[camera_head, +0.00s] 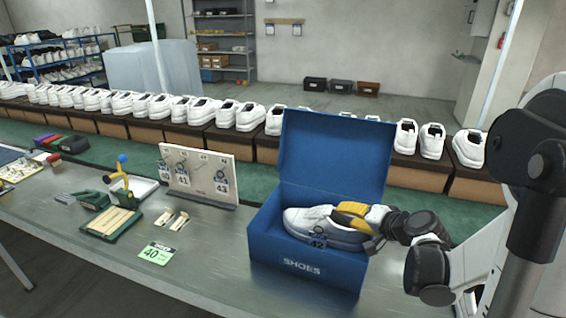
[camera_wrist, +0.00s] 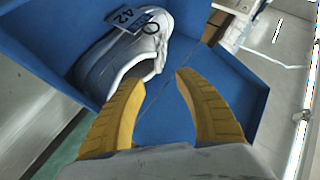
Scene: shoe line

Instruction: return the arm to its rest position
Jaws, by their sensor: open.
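My gripper (camera_wrist: 155,85) is open, its two yellow fingers apart over the inside of the blue shoe box. A white shoe (camera_wrist: 120,58) lies in the box beyond the fingertips, with a tag marked 42 (camera_wrist: 128,18) on it. In the head view the blue shoe box (camera_head: 300,265) stands open on the table, lid up. The shoe (camera_head: 308,222) lies inside it, and the tag (camera_head: 318,241) hangs at its near side. My gripper (camera_head: 350,210) is at the box's right part, over the shoe's right end. It hides part of the shoe.
A pegboard (camera_head: 205,172) with numbered tags stands left of the box. A green card marked 40 (camera_head: 155,253) lies on the metal table (camera_head: 215,250). Several white shoes on brown boxes line the conveyor behind. The raised lid (camera_head: 332,150) stands behind my gripper.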

